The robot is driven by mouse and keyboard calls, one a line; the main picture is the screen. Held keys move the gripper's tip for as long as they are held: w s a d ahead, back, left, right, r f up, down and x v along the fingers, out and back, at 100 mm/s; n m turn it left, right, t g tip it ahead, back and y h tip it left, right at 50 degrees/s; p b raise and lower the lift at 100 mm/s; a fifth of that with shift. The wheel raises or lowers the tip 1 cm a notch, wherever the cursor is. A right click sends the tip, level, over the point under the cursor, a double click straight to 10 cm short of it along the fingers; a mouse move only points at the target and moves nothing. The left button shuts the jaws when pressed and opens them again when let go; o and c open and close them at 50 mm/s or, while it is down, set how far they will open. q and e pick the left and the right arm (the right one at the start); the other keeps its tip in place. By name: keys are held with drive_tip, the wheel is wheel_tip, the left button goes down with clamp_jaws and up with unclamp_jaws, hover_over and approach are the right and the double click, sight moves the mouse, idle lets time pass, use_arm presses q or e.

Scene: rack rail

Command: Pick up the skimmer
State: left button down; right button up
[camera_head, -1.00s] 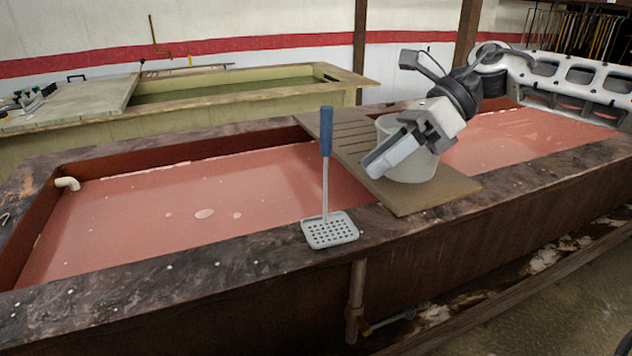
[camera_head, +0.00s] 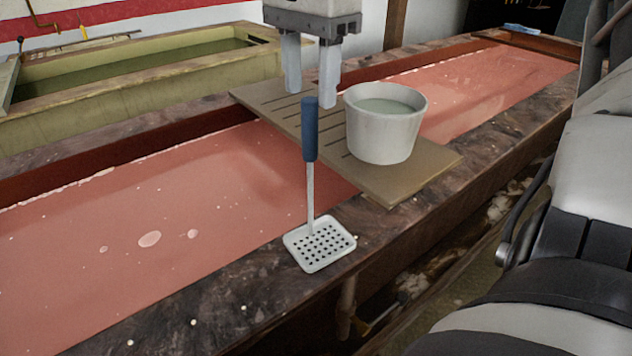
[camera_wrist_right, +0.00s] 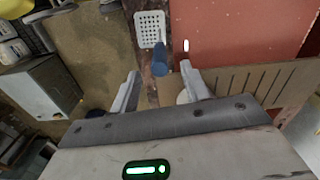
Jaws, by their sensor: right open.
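The skimmer (camera_head: 311,190) has a blue upright handle and a pale, square perforated head. Its head rests on the near rim of the trough, and the handle stands up. It also shows in the right wrist view (camera_wrist_right: 151,30), with the handle end between and beyond the fingers. My right gripper (camera_head: 310,98) is open and empty, pointing down. In the head view its fingers are close above and behind the top of the blue handle, apparently apart from it. My left gripper is not in view.
A white bucket (camera_head: 381,138) with liquid stands on a slatted board (camera_head: 433,164) laid across the trough, right of the skimmer. The trough (camera_head: 205,285) holds reddish liquid. A second, yellowish tank (camera_head: 120,112) stands behind. The rim left of the skimmer is clear.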

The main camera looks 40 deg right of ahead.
sight(310, 150)
drive_tip(key=shift+f+p, duration=0.4)
drive_tip(key=shift+f, duration=2.95)
clamp_jaws()
